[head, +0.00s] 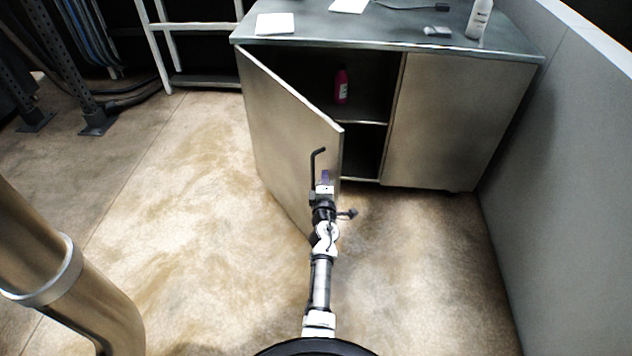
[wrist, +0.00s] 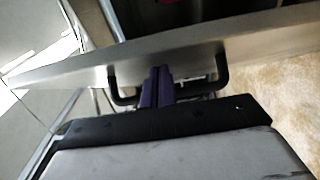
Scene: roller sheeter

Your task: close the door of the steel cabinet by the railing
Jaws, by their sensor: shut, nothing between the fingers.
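The steel cabinet (head: 455,120) stands at the back, with its left door (head: 285,125) swung open toward me and its right door shut. The open door has a black bar handle (head: 316,165) near its free edge. My gripper (head: 326,177) is at the door's free edge, beside the handle. In the wrist view my purple fingers (wrist: 157,86) are shut and empty, between the two posts of the handle (wrist: 222,72), with their tips close to the door face (wrist: 75,72). I cannot tell whether they touch it. Part of the handle bar is hidden by the fingers.
A pink bottle (head: 341,86) stands on the shelf inside the cabinet. A white bottle (head: 479,18) and papers (head: 274,24) lie or stand on top. A white railing (head: 165,55) is at the back left, a grey wall (head: 560,150) at the right. The floor (head: 190,190) left of the door is clear.

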